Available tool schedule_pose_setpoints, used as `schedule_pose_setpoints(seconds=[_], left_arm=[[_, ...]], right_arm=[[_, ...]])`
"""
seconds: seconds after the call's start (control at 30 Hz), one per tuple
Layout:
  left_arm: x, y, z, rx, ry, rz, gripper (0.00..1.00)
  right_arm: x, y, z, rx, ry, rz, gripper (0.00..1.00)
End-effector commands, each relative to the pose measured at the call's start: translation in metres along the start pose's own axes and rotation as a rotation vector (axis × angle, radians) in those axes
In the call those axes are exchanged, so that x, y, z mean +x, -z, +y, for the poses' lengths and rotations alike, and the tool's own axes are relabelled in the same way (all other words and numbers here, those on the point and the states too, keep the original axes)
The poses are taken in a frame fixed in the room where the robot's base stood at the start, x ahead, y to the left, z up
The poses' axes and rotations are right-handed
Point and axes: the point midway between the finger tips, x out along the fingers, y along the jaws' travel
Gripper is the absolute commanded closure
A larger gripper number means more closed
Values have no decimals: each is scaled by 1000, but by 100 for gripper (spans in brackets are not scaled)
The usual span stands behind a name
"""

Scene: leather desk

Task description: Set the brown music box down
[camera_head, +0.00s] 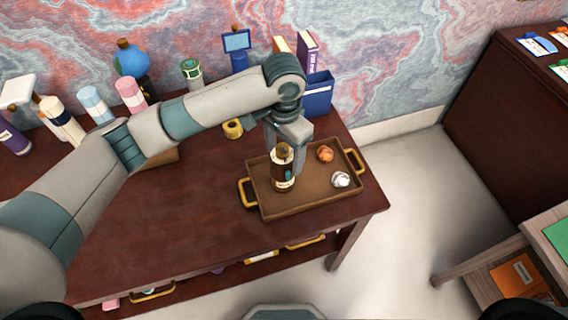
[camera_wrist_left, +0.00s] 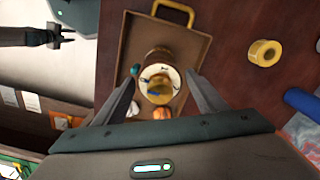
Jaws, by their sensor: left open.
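The brown music box (camera_head: 284,172) is a small upright cylinder with a pale label band. It stands in the left part of the brown tray (camera_head: 318,192), and from above it shows in the left wrist view (camera_wrist_left: 158,82). My left gripper (camera_head: 286,150) is over it, with its fingers open on either side of its upper part. In the left wrist view a gap shows between the fingers and the box. My right gripper (camera_wrist_left: 60,37) shows small at the upper left of the left wrist view, apart from the tray; its opening is unclear.
An orange ball-like item (camera_head: 325,153) and a white one (camera_head: 341,179) lie in the tray to the right of the box. A yellow tape roll (camera_head: 233,129) and a blue bin (camera_head: 317,94) stand behind. Bottles crowd the desk's left. Bare desk (camera_head: 170,215) lies left of the tray.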

Motion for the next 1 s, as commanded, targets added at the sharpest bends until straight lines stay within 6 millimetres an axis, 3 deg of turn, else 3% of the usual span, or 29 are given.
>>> schedule_pose_setpoints(seconds=[0.2, 0.4, 1.0], left_arm=[[-36, 0, 0, 2, 1, 3, 35], [-55, 0, 0, 0, 0, 1, 35], [-59, 0, 0, 0, 0, -1, 35]], right_arm=[[12, -1, -3, 1, 3, 1, 69], [16, -1, -3, 1, 3, 1, 69], [16, -2, 1, -1, -1, 0, 69]])
